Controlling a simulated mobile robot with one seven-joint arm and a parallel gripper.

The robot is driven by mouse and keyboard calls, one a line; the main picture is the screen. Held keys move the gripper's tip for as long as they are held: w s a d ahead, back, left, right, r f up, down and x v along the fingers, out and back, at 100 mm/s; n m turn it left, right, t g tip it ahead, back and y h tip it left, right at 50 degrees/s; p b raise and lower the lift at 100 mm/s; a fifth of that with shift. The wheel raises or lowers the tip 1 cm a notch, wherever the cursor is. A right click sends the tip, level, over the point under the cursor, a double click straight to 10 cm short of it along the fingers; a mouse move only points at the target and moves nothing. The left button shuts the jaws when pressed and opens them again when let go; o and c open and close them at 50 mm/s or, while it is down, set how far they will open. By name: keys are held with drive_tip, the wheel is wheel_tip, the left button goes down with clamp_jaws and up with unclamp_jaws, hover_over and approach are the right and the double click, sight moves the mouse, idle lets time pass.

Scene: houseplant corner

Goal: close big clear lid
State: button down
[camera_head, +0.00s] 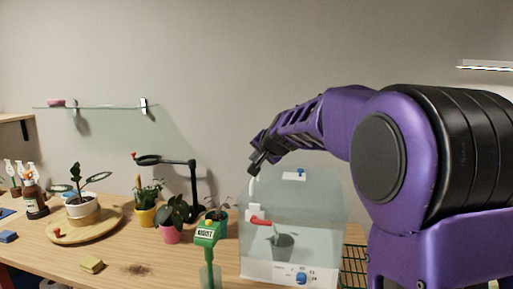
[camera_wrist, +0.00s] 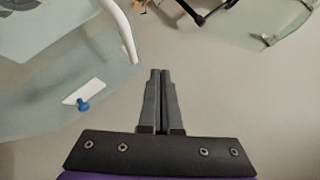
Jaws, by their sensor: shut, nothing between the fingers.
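The big clear lid (camera_head: 325,195) is a see-through panel on the clear box at the right of the table, with a white plate and a blue knob (camera_head: 301,171) near its top. I cannot tell for sure how far it stands open. In the wrist view the lid (camera_wrist: 40,95) fills the left side, with its blue knob (camera_wrist: 83,105) left of my fingers. My gripper (camera_head: 254,170) is shut and empty, by the upper left of the lid in the head view. The closed fingers (camera_wrist: 160,75) show in the wrist view, apart from the knob.
Inside the box stand a dark pot (camera_head: 281,246) and a red-tipped part (camera_head: 260,221). A green moisture meter (camera_head: 208,233) stands just left of it. Potted plants, a black lamp (camera_head: 193,190) and a wooden tray (camera_head: 113,225) lie further left. A glass shelf (camera_head: 105,107) is on the wall.

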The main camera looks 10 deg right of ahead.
drive_tip(key=shift+w+a+f+b, duration=0.1)
drive_tip(key=shift+a+f+b, duration=0.15)
drive_tip(key=shift+f, duration=0.4)
drive_tip(key=shift+a+f+b, duration=0.15)
drive_tip(key=shift+f+b, duration=0.1)
drive_tip(key=shift+f, duration=0.4)
drive_tip(key=shift+w+a+f+b, duration=0.1)
drive_tip(key=shift+a+f+b, duration=0.15)
drive_tip(key=shift+f, duration=0.4)
